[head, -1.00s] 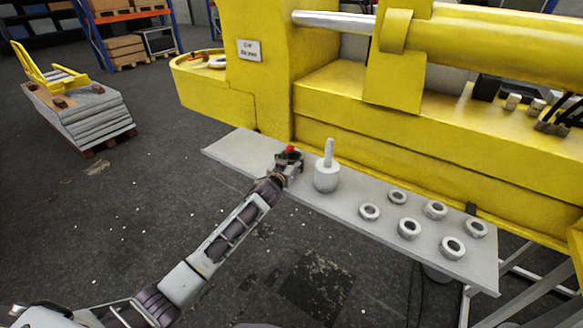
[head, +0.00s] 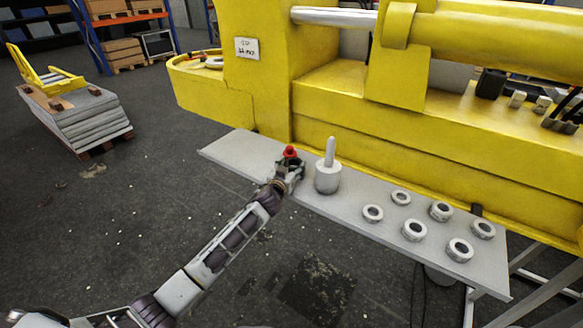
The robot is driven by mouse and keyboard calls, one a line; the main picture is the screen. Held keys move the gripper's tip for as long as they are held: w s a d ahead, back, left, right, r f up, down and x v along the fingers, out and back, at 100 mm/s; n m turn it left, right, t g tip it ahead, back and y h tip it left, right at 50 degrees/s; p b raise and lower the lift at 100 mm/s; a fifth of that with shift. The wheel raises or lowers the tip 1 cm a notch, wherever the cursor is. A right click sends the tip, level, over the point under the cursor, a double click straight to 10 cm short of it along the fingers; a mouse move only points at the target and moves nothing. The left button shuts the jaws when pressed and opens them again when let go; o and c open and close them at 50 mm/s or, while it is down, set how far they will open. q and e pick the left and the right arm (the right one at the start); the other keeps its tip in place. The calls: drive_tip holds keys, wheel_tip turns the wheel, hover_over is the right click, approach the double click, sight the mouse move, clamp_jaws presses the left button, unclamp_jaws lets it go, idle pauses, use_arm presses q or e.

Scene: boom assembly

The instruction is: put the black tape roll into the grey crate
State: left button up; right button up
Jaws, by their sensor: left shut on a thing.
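My left gripper (head: 289,169) is shut on a small red-topped thing (head: 290,152) over the left part of the grey shelf (head: 240,150). The red top stands up above the fingers, and its lower part is hidden by them. I see no black tape roll and no grey crate that I can make out in this view. My right gripper is out of the picture.
A grey pot-shaped piece with an upright handle (head: 328,177) stands just right of my left gripper. Several grey rings (head: 414,231) lie on the right part of the shelf. The yellow boom (head: 430,150) runs behind it. The shelf's far left end is bare.

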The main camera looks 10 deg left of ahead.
use_arm(q)
drive_tip(key=o, duration=1)
drive_tip(key=shift+w+a+f, duration=0.1)
drive_tip(key=shift+f, duration=0.1)
drive_tip(key=shift+r, duration=0.25)
drive_tip(key=shift+s+a+r+b, duration=0.2)
drive_tip(key=shift+s+r, duration=0.1)
drive_tip(key=shift+s, duration=1.7)
drive_tip(key=shift+s+a+r+b, duration=0.15)
drive_tip(key=shift+s+r+b, duration=0.1)
drive_tip(key=shift+s, duration=1.7)
drive_tip(key=shift+s+a+r+b, duration=0.2)
drive_tip(key=shift+s+r, duration=0.1)
drive_tip(key=shift+s, duration=1.7)
